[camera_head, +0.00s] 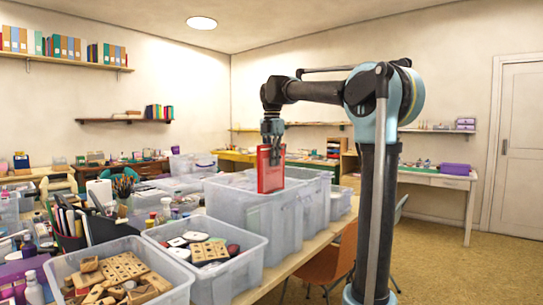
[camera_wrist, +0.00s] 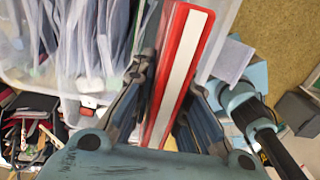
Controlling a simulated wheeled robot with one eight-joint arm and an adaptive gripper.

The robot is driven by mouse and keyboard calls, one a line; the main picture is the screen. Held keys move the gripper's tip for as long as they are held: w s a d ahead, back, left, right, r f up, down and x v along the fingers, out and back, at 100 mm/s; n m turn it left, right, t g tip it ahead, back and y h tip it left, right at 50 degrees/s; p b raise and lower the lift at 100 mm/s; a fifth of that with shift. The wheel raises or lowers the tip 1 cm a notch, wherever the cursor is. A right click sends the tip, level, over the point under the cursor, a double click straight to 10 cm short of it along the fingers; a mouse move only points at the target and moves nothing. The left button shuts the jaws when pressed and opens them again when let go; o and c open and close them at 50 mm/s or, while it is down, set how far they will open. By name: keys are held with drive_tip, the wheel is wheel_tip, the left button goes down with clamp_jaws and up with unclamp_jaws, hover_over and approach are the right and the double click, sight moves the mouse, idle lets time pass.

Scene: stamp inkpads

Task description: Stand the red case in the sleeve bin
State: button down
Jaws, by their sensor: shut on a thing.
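My gripper (camera_head: 272,142) is shut on the red case (camera_head: 270,172), which hangs upright below the fingers. In the wrist view, the case (camera_wrist: 178,70) lies between my two fingers (camera_wrist: 168,92), with its red edges and a long white strip showing. In the wrist view, upright clear sleeves (camera_wrist: 92,35) fill the left part of the bin. The case covers part of the bin's right side; whether its lower edge is below the rim I cannot tell.
A clear box of wooden stamp blocks (camera_head: 118,272) and a box of inkpads and stamps (camera_head: 212,250) stand in front on the table. Bottles and pens crowd the left. An orange chair (camera_head: 330,262) stands right of the table, with open floor beyond.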

sight(272, 178)
drive_tip(key=shift+f, duration=3.9)
